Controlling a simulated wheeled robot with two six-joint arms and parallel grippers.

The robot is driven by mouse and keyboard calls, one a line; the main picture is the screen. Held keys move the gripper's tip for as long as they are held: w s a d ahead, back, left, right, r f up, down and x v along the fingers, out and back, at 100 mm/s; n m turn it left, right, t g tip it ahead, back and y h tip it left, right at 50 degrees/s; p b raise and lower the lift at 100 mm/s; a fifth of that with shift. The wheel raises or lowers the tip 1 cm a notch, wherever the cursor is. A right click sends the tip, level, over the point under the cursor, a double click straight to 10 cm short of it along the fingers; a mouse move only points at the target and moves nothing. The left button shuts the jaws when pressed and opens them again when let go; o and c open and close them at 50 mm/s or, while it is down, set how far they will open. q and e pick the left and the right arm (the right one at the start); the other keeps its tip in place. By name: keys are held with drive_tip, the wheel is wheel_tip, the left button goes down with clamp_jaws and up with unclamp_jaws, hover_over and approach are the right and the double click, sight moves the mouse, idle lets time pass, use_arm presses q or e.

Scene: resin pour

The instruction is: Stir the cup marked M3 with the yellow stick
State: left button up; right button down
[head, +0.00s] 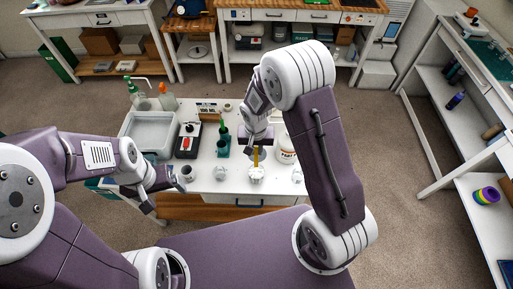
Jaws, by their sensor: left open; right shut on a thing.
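The yellow stick (256,157) stands roughly upright below my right gripper (256,146), which is shut on its upper part. The stick's lower end is at a small white cup (257,177) on the white table; I cannot tell how deep it reaches. Other small cups stand in the same row: a white one (220,174) to its left, one (297,175) to its right, and a greyer one (188,173) at the far left. No cup marking is legible, so I cannot tell which is M3. My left gripper (164,196) is open and empty near the table's front left.
A grey tray (131,127) is at the table's left, with bottles (167,97) behind it. A dark device with a red part (187,141), a green holder (222,146) and a white tub (286,152) stand behind the cups. My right arm hides the table's right side.

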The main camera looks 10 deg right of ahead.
sight(256, 166)
wheel_tip(256, 166, down, 11)
drive_tip(key=b, duration=0.9)
drive_tip(key=shift+w+f, duration=0.1)
